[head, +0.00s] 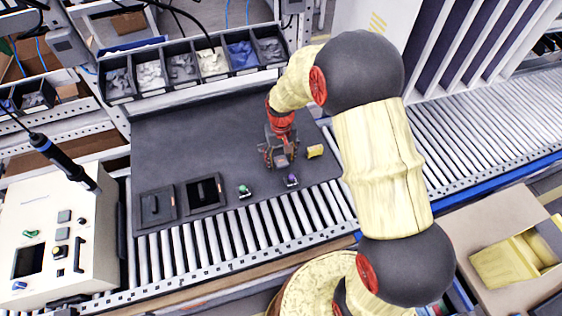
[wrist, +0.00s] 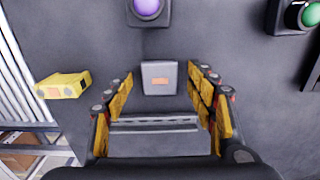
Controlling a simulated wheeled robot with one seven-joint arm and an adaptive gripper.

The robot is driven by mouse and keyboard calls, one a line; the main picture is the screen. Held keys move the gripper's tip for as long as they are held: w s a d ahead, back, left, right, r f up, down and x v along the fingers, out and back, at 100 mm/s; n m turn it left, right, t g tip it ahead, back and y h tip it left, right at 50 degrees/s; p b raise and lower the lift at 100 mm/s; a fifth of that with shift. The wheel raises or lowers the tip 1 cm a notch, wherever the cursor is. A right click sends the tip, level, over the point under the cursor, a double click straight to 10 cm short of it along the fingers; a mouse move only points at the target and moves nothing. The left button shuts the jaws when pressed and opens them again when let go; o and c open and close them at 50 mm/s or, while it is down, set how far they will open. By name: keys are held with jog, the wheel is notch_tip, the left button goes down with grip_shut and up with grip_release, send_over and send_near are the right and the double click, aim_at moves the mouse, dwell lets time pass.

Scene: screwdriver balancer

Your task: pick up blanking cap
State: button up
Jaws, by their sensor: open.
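A small grey square piece with an orange mark, which looks like the blanking cap (wrist: 159,78), lies on the dark mat. In the wrist view it sits ahead of and between the fingertips of my gripper (wrist: 161,82). In the head view the cap (head: 282,160) shows just below my gripper (head: 280,154), partly hidden by it. My gripper is open, pointing down, with one finger on each side and a gap between each finger and the cap. I cannot tell the exact height of the fingertips over the mat.
A yellow block (head: 315,151) lies close beside my gripper. A purple button box (head: 291,180) and a green button box (head: 243,190) stand near the front edge of the mat (head: 200,130). Two dark trays lie left. Parts bins (head: 165,95) line the back.

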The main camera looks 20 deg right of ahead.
jog(key=shift+c, duration=1.1)
jog(key=c, duration=0.9)
jog(key=shift+r, duration=0.1)
